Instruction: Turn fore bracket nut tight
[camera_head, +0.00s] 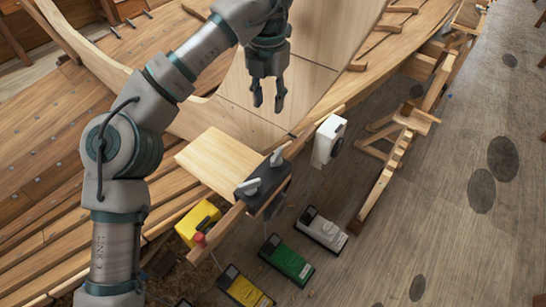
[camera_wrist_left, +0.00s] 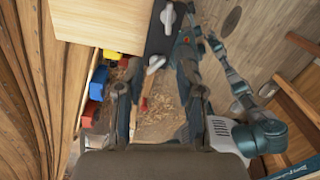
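A dark bracket block (camera_head: 258,190) sits on the wooden rail, with two pale wing-shaped nuts on top. One nut (camera_head: 277,157) is toward the back and the other nut (camera_head: 249,187) toward the front; I cannot tell which is fore. Both nuts show at the top of the left wrist view, one higher (camera_wrist_left: 167,16) and one lower (camera_wrist_left: 155,64). My left gripper (camera_head: 268,104) points down, open and empty, above and behind the block, apart from both nuts. Its fingers (camera_wrist_left: 158,92) are spread in the wrist view. A dark shape under the block may be my right gripper; its fingers are unclear.
A pale board (camera_head: 219,160) lies against the block. A white box (camera_head: 328,140) is on the rail to the right. A yellow tool (camera_head: 197,222) is at the lower left. A green case (camera_head: 287,260) and other cases lie below.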

